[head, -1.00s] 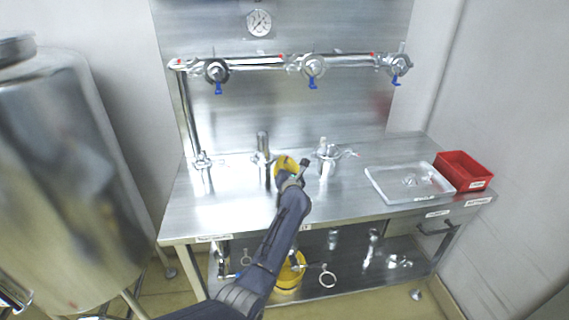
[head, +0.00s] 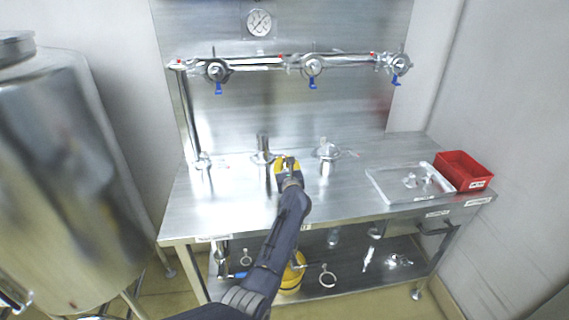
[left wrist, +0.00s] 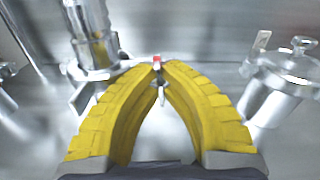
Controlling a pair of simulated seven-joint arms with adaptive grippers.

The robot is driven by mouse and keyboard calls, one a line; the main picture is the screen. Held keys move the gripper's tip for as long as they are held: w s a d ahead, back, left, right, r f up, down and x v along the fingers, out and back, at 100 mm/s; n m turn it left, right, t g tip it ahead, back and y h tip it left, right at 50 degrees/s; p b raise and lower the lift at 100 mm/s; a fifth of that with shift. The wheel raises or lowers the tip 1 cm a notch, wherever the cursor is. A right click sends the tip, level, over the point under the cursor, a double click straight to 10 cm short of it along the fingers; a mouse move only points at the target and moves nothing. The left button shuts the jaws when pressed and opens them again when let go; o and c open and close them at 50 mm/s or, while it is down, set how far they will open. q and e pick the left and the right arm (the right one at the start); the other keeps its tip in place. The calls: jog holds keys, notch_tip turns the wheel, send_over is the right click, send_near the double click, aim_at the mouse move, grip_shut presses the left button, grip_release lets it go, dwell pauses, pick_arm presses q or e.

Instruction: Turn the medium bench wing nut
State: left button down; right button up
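Three steel fittings stand on the bench. The middle one, a tall pipe stub (head: 263,143), also shows at the upper left of the left wrist view (left wrist: 90,35), with a clamp (left wrist: 92,92) around its base. A small wing nut (left wrist: 160,92) with a red tip above it sits at the right end of this clamp. My left gripper (head: 288,163) is just right of the stub. In the left wrist view its yellow fingers (left wrist: 161,68) meet at the tips around the wing nut, partly hiding it. My right gripper is not in view.
A lidded fitting (head: 327,148) stands to the right, close to the left gripper, and a smaller one (head: 202,160) to the left. Valves (head: 313,66) hang above. The front bench top is clear.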

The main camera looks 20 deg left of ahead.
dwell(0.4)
pick_arm(q)
jog(key=c, duration=1.6)
grip_release()
jog(key=shift+r, duration=0.1)
notch_tip(320, 180, up, 10)
jog(key=shift+f, duration=0.1)
